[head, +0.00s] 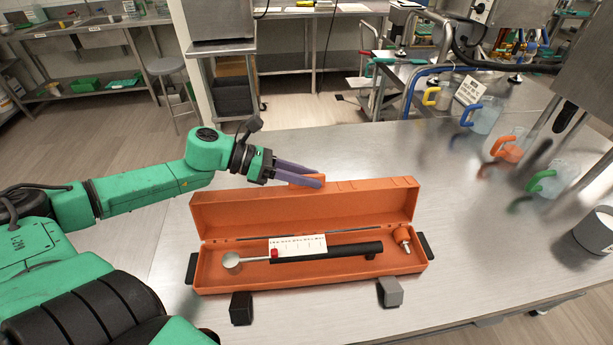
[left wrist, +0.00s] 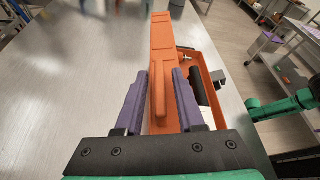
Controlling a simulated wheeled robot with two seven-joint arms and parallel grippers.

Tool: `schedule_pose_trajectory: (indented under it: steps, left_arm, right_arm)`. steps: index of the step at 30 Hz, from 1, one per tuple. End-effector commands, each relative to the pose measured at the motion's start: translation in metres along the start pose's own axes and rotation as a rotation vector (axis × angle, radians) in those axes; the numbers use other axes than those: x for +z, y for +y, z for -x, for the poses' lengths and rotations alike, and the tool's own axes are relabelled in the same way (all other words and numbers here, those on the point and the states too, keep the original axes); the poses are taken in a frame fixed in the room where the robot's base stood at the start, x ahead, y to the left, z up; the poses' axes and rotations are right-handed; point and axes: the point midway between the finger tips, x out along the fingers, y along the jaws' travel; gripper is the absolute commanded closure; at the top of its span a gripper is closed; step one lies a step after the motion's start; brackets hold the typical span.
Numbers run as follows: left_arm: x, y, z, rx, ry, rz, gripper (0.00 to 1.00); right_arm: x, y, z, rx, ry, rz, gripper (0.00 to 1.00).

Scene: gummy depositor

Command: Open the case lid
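The orange case lies on the steel table with its lid (head: 300,205) standing up at the back; its tray (head: 330,283) faces me. In the tray lie a black-handled tool with a round metal end (head: 330,252), a white printed card (head: 298,243) and an orange-capped fitting (head: 402,238). My left gripper (head: 322,176) is at the lid's top edge. In the left wrist view its purple fingers (left wrist: 160,75) stand apart, on either side of the lid's raised orange grip (left wrist: 157,95), with gaps visible. A green arm of mine shows at that view's right; its gripper (left wrist: 252,103) is small and unclear.
Several jugs with coloured handles (head: 541,180) stand at the right rear, and a grey cup (head: 595,232) at the right edge. The table left and right of the case is clear.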

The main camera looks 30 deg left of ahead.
Motion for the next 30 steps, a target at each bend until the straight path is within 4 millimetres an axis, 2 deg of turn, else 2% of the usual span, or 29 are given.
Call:
schedule_pose_trajectory:
  steps: [1, 2, 3, 30]
  left_arm:
    - [0.0001, 0.0001, 0.0002, 0.0, 0.0, 0.0, 0.86]
    - [0.0001, 0.0001, 0.0002, 0.0, 0.0, 0.0, 0.97]
    - [0.0002, 0.0001, 0.0002, 0.0, 0.0, 0.0, 1.0]
    - [0.0008, 0.0001, 0.0005, 0.0, -0.001, -0.001, 1.0]
  right_arm:
    - [0.0015, -0.0004, 0.0001, -0.001, -0.003, 0.0, 0.25]
    - [0.0017, -0.0004, 0.0001, -0.001, -0.003, 0.0, 0.25]
    - [0.0016, -0.0004, 0.0001, -0.001, -0.003, 0.0, 0.25]
    - [-0.0005, -0.0003, 0.0, 0.0, 0.0, 0.0, 0.25]
